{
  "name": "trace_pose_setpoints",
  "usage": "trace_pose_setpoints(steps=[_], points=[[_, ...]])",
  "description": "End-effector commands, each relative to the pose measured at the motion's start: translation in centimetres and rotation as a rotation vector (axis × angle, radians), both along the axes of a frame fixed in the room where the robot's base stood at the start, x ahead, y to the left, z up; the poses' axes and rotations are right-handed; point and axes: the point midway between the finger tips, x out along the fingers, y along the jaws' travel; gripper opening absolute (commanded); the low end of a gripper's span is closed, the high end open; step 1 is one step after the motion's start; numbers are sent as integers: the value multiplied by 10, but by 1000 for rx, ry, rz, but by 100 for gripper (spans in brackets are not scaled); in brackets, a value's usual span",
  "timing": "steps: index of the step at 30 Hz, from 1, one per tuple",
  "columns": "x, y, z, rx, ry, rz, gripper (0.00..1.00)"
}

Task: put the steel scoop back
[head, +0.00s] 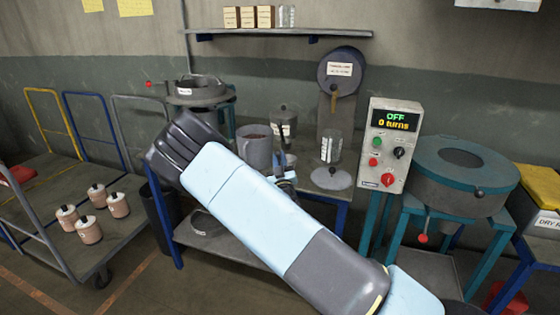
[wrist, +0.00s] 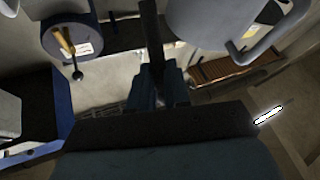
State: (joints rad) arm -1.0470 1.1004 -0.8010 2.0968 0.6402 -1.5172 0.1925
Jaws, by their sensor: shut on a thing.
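My gripper (head: 286,177) is over the blue-framed table, partly behind my arm. In the wrist view its blue fingers (wrist: 157,92) are shut on a narrow dark bar (wrist: 151,38), which looks like the handle of the steel scoop. The scoop's bowl cannot be made out. A grey pot with a side handle (head: 256,150) and brown contents stands on the table, just left of and behind the gripper. It also shows as a grey pot (wrist: 210,22) at the upper right in the wrist view.
A clear jar (head: 331,147) and a pale disc (head: 332,178) are right of the gripper. A control box (head: 390,145) reads OFF, 0 turns. A round teal machine (head: 461,175) stands right; a cart (head: 60,200) with several containers stands left.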

Motion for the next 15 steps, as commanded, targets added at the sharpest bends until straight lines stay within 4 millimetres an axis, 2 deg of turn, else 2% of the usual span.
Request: trace_pose_setpoints(steps=[1,8,15], points=[[0,0,-2,-1,5,-1,20],[0,0,-1,-1,4,-1,42],[-1,0,-1,0,3,0,42]])
